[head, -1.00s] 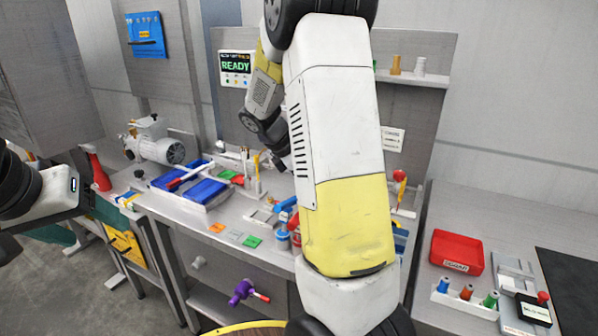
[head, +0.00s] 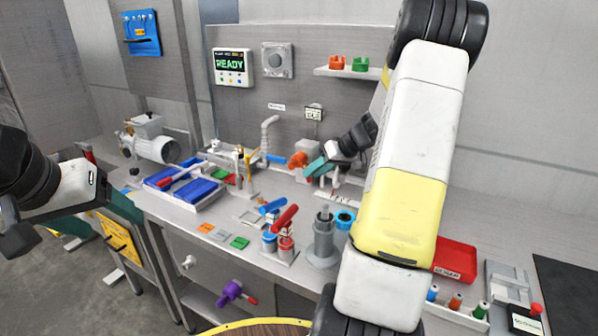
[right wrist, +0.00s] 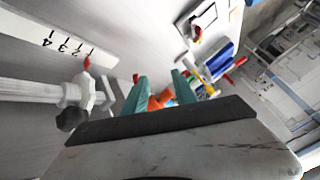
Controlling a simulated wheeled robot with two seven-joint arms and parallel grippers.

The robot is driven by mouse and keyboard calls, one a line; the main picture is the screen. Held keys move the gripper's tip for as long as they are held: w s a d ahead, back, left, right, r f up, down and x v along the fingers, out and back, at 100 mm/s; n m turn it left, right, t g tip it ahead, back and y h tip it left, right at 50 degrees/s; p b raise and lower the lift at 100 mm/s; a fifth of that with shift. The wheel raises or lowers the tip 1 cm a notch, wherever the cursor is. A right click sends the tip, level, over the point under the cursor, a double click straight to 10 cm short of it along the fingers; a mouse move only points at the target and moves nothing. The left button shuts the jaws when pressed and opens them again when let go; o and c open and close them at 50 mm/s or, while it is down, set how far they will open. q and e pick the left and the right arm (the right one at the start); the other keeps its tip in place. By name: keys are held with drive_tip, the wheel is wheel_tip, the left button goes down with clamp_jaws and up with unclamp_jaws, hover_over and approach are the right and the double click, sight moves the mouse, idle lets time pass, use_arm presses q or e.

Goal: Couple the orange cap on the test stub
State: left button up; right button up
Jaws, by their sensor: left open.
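An orange piece (head: 298,160), which may be the orange cap, is at the back of the bench, at the end of a blue section (head: 277,159). My right gripper (head: 311,166) has teal fingers and points left at it. In the right wrist view the orange piece (right wrist: 158,100) shows between the two spread fingers; I cannot tell whether they clamp it. Another orange cap-like piece (head: 336,62) stands on the wall shelf beside a green one (head: 360,64). I cannot tell which part is the test stub. My left gripper (head: 14,238) is open at the left edge, away from the bench.
A pale curved pipe (head: 268,132) stands behind the blue section. A grey upright cylinder (head: 323,243) and red and blue-handled valves (head: 285,222) stand near the front edge. A blue tray (head: 190,188) is left. In the wrist view a pale pipe with a dark knob (right wrist: 72,117) is close.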

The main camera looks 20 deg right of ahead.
drive_tip(key=w+d+f+m+t, duration=0.1)
drive_tip(key=w+d+m+t, duration=0.1)
drive_tip(key=d, duration=0.3)
drive_tip(key=x, duration=0.7)
drive_tip(key=shift+w+a+f, duration=0.1)
drive_tip(key=shift+f, duration=0.1)
clamp_jaws()
